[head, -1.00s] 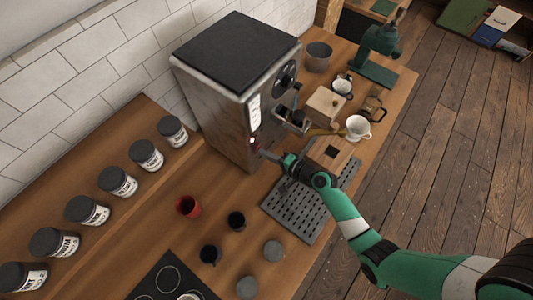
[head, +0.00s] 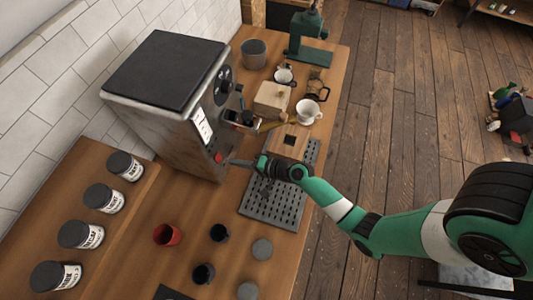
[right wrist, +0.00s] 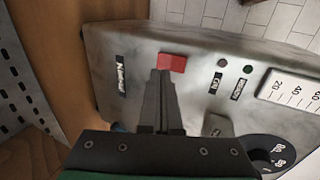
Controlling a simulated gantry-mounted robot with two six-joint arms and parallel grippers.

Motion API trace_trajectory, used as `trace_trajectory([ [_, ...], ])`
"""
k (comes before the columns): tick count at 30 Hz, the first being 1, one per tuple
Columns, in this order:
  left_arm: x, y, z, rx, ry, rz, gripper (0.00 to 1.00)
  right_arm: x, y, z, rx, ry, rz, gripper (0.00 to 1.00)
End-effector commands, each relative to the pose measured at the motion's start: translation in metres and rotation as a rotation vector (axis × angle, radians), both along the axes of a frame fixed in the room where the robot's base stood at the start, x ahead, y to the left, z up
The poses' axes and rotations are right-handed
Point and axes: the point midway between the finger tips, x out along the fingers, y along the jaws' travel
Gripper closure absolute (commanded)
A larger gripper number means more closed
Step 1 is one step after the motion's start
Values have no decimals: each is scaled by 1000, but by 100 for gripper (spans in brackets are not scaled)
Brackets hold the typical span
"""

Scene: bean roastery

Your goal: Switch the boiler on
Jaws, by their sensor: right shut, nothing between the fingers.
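The boiler (head: 165,100) is a grey metal box with a dark top on the counter at centre left. Its red switch (head: 218,157) is low on the front panel; it shows clearly in the right wrist view (right wrist: 172,62). My right gripper (head: 232,162) is in front of the panel with its fingers shut and empty. In the right wrist view its fingertips (right wrist: 161,74) overlap the lower left edge of the switch. I cannot tell whether they touch it or which way the switch is set. My left gripper is not in view.
Beside the switch are two small dark buttons (right wrist: 222,63), a gauge (right wrist: 292,90) and a dial (right wrist: 262,150). A perforated drip tray (head: 272,205) and wooden box (head: 288,142) are near my right arm. Cups, a red cup (head: 167,235) and several jars (head: 80,234) stand around.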

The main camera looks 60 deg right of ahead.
Motion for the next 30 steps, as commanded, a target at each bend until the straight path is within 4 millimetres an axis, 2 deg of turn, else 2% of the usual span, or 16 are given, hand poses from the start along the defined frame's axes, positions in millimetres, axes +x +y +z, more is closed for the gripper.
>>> trace_trajectory([
  [6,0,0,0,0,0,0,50,-52,-7,16,-1,0,-4,100],
  [12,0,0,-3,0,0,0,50,-85,-12,26,0,1,-4,100],
  [18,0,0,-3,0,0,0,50,-95,-12,31,-1,-1,0,100],
  [30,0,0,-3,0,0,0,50,-95,-12,31,3,0,0,100],
])
